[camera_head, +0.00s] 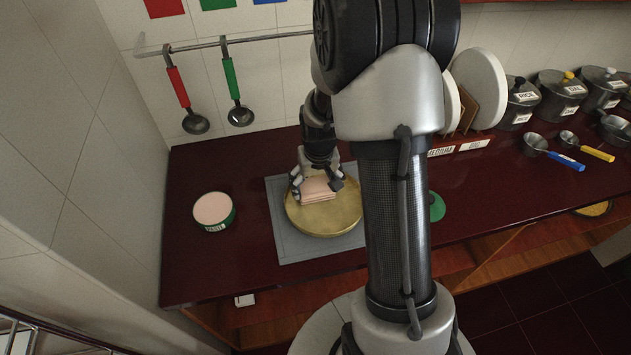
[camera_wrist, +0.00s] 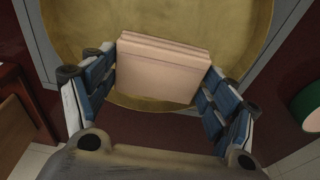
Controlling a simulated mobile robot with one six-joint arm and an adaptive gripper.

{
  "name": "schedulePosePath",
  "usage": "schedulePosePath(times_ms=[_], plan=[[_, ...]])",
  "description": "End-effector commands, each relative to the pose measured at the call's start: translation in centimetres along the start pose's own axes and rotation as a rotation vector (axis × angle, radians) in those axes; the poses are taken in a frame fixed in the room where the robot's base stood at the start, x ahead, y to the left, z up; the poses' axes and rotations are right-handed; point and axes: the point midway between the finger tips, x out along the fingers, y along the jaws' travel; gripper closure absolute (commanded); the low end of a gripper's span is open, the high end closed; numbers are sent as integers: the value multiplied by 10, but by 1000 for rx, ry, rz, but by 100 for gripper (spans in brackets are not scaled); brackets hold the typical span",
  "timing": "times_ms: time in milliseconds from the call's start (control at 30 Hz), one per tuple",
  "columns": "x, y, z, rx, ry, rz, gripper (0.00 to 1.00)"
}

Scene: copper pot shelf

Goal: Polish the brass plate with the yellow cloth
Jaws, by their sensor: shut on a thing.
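A round brass plate (camera_head: 335,219) lies on a grey mat (camera_head: 290,243) on the dark red counter. My gripper (camera_head: 317,187) is over the plate, shut on a folded cloth (camera_head: 318,194) that looks pale pink-beige rather than yellow. In the wrist view the folded cloth (camera_wrist: 160,68) sits between both fingers, with the brass plate (camera_wrist: 85,32) beneath and beyond it. The cloth appears to be on or just above the plate; I cannot tell if it touches. My arm hides part of the right side of the mat.
A round green tin with a pale pink top (camera_head: 213,211) stands left of the mat. A green round thing (camera_head: 437,207) is partly behind my arm. Labelled pots (camera_head: 520,103), measuring cups (camera_head: 537,146) and a plate rack (camera_head: 458,147) fill the right. Ladles (camera_head: 236,110) hang on a rail.

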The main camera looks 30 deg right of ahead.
Motion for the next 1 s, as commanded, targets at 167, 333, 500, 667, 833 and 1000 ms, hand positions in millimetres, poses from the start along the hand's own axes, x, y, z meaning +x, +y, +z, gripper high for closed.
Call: schedulePosePath(times_ms=[167, 333, 500, 667, 833, 1000], plan=[[-2, 0, 16, 0, -6, 0, 40], [-3, 0, 20, 0, -6, 0, 40], [-1, 0, 7, 0, -4, 0, 40], [1, 0, -6, 0, -3, 0, 40], [2, 0, -12, 0, -5, 0, 40], [2, -4, -9, -2, -4, 0, 40]])
